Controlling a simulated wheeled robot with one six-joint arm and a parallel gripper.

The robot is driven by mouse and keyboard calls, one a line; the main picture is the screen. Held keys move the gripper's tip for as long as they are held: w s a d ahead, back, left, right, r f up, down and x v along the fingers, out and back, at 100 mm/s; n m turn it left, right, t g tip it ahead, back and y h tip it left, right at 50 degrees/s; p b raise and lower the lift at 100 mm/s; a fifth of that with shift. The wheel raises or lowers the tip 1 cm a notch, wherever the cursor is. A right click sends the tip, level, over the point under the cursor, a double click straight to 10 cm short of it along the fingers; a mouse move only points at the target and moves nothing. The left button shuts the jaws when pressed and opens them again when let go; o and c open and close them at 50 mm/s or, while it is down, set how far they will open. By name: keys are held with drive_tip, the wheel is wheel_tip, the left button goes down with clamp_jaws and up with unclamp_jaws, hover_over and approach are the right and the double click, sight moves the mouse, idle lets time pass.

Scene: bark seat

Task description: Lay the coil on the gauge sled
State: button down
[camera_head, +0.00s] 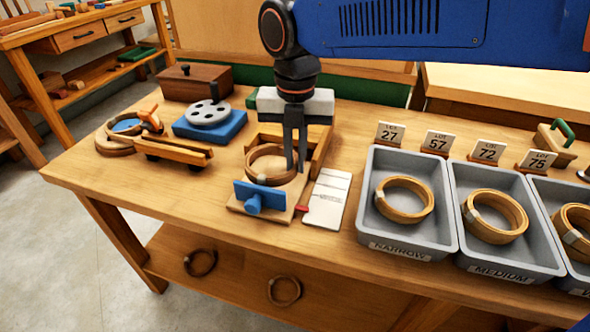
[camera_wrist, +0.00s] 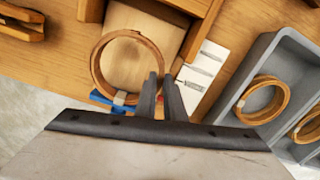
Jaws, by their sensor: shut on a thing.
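The coil (camera_head: 268,182), a thin tan ring with a pale tag, is at the gauge sled (camera_head: 283,214), a wooden base with side walls and a blue front piece with a knob. My gripper (camera_head: 296,168) points down with its fingers on the coil's right rim, shut on it. In the wrist view, the coil (camera_wrist: 97,72) lies over the sled's pale floor (camera_wrist: 138,20), and the gripper tips (camera_wrist: 160,78) meet its right side. The coil looks flat and very low; I cannot tell whether it touches the sled.
A white marked card (camera_head: 327,198) lies right of the sled, near a red pointer. Grey trays with coils, the nearest marked NARROW (camera_head: 363,195), stand further right, with number cards behind. A wooden railed piece (camera_head: 174,150) and a blue block with a grey disc (camera_head: 208,124) stand left.

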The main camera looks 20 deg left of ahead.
drive_tip(key=shift+f, duration=1.65)
drive_tip(key=c, duration=1.8)
unclamp_jaws()
drive_tip(key=shift+f, duration=0.1)
drive_tip(key=shift+c, duration=0.2)
wheel_tip(320, 180, up, 12)
drive_tip(key=shift+s, duration=0.15)
